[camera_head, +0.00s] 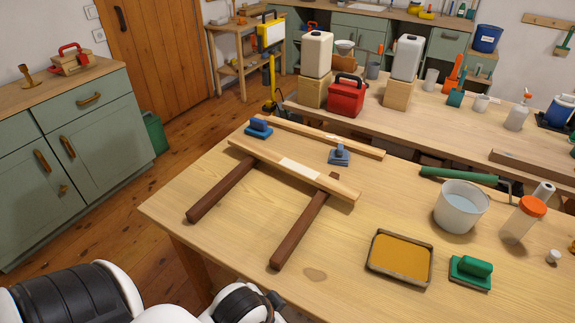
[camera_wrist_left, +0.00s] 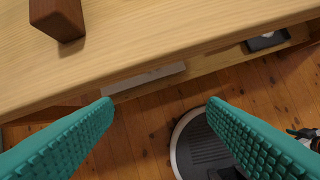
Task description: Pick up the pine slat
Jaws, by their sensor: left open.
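A pale pine slat (camera_head: 262,161) with a whitish middle section lies across two dark brown bars (camera_head: 219,192) (camera_head: 301,229) on the wooden table. A second pale slat (camera_head: 357,147) lies behind it, roughly parallel. I cannot tell from the pictures which one the task names. In the left wrist view my left gripper (camera_wrist_left: 160,103) has its teal fingers wide apart with nothing between them. It is by the table's front edge, and floor shows between the fingers. The end of a brown bar (camera_wrist_left: 58,17) shows at the upper left. My right gripper is not in view.
Two blue-handled blocks (camera_head: 259,128) (camera_head: 339,155) are near the slats. A yellow-filled tray (camera_head: 371,262), a green-handled block (camera_head: 470,270), a white bucket (camera_head: 459,208) and an orange-lidded jar (camera_head: 522,219) stand to the right. The table's front left (camera_head: 180,205) is bare.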

